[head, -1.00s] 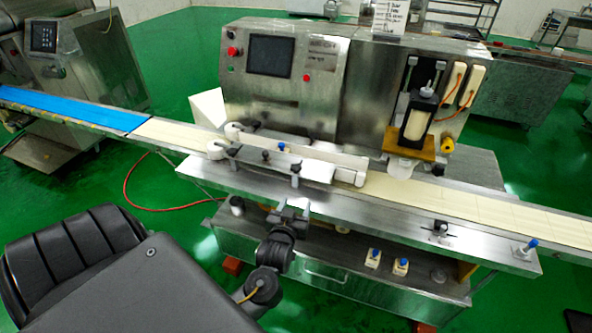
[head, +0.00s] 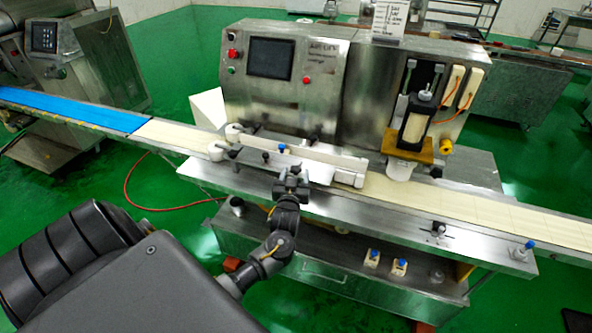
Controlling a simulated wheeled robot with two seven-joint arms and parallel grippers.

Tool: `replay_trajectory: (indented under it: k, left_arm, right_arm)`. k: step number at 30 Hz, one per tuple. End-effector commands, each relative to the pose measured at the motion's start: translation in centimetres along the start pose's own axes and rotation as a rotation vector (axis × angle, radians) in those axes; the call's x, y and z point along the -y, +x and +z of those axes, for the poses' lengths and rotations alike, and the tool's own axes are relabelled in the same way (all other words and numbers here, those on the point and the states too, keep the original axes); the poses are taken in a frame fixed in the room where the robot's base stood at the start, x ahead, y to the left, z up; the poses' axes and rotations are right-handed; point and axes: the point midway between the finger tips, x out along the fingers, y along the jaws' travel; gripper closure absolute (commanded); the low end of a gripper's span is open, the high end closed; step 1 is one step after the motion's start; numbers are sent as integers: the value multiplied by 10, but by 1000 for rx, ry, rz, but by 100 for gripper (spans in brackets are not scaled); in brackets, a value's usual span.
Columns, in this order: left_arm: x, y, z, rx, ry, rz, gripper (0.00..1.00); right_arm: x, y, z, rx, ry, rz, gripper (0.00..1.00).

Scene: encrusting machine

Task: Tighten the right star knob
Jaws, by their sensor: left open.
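The encrusting machine (head: 285,100) stands behind a conveyor, with a white guide assembly (head: 318,168) along the belt. A small dark knob (head: 236,152) shows at the left part of the guide. Another dark knob (head: 296,167) is at the guide's front edge, right of it, partly hidden by my left gripper (head: 292,181). I take this one as the right star knob. My left gripper is open and reaches over the conveyor's front rail, right at this knob; I cannot tell whether the fingers touch it. My right gripper is out of view.
The cream belt (head: 480,205) runs to the right and a blue belt (head: 70,108) to the left. A white nozzle (head: 403,167) hangs above the belt. A shelf with white switches (head: 399,265) lies below.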

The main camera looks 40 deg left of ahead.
Motion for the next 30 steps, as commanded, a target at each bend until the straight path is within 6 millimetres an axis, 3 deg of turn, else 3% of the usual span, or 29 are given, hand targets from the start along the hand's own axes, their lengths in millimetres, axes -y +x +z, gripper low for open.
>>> replay_trajectory:
  k: [6, 15, 25, 30]
  left_arm:
    - [0, 16, 0, 1, 1, 0, 44]
    - [0, 18, 0, 1, 0, 1, 45]
    - [0, 18, 0, 1, 0, 1, 88]
    - [0, 17, 1, 1, 0, 9, 88]
  right_arm:
    - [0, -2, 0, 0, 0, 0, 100]
    - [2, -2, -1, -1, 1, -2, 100]
    - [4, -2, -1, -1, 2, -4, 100]
    - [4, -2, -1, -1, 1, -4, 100]
